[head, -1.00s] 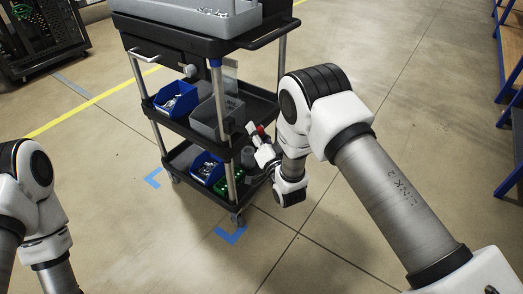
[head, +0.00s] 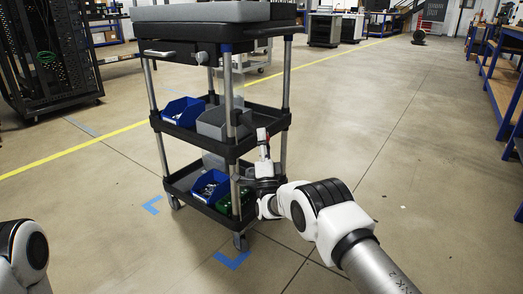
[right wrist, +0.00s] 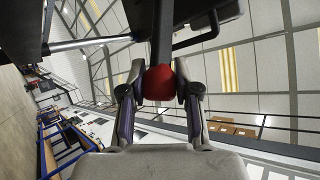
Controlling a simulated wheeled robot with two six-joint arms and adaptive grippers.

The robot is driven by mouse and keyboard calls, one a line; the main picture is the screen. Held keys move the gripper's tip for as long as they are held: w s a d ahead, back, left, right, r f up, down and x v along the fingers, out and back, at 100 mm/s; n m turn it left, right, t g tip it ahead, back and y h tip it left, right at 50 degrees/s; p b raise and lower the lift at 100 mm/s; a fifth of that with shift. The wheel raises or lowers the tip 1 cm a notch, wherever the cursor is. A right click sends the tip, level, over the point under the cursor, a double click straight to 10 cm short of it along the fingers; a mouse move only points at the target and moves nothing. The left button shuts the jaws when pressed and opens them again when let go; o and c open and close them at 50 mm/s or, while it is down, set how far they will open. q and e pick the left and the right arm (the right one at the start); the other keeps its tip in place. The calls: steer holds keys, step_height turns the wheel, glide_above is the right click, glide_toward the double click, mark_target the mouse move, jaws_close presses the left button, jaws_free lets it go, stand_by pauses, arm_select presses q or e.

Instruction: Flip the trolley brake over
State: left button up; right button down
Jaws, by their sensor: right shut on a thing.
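The grey and black trolley (head: 157,115) stands upright in the left half of the head view. In the right wrist view the red end (right wrist: 158,83) sits on a black lever (right wrist: 162,35). My right gripper (head: 263,148) points up and is shut on the red end, with one finger on each side of it (right wrist: 158,92). My left gripper is out of view. Only a part of my left arm shows at the lower left.
Blue bins (head: 184,111) and a grey bin (head: 212,124) stand on the trolley shelves. A black rack (head: 50,70) stands at the left. Blue-framed workbenches (head: 503,80) line the right side. Blue corner marks (head: 232,260) lie on the floor, and the floor right of the trolley is clear.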

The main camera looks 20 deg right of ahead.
steer(key=shift+w+f+m+h+b, duration=0.15)
steer(key=shift+f+m+h+b, duration=0.15)
steer(key=shift+m+h+b, duration=0.4)
steer(key=shift+h, duration=0.3)
steer(key=c, duration=0.8)
jaws_free()
steer(key=shift+a, duration=0.1)
steer(key=v, duration=1.2)
steer(key=shift+w, duration=0.1)
